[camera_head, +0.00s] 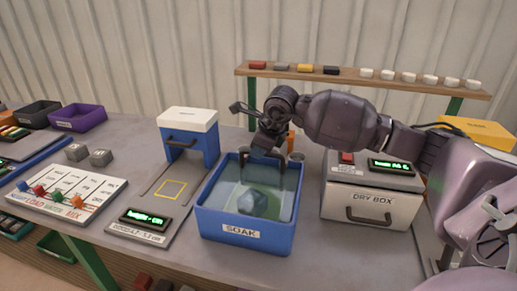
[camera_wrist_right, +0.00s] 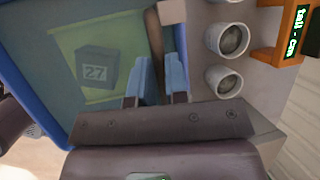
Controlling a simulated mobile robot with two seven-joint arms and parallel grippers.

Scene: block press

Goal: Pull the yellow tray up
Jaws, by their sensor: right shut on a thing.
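The blue SOAK bin (camera_head: 245,232) stands at the front middle of the table and holds liquid. In the right wrist view the yellow tray (camera_wrist_right: 65,48) looks yellow-green under the liquid, with a dark block marked 27 (camera_wrist_right: 96,68) on it. The block also shows in the head view (camera_head: 252,202). My right gripper (camera_head: 268,158) points down at the bin's far side. In the wrist view its two blue fingers (camera_wrist_right: 158,78) are closed around a thin dark upright part, seemingly the tray's handle. Its lower end is hidden. My left gripper is out of view.
The DRY BOX (camera_head: 365,205) stands close right of the bin. A blue press with a white top (camera_head: 187,125) and a yellow-outlined square (camera_head: 171,190) are to the left. White cups (camera_wrist_right: 228,40) stand beside the bin. A wooden shelf (camera_head: 350,78) runs behind.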

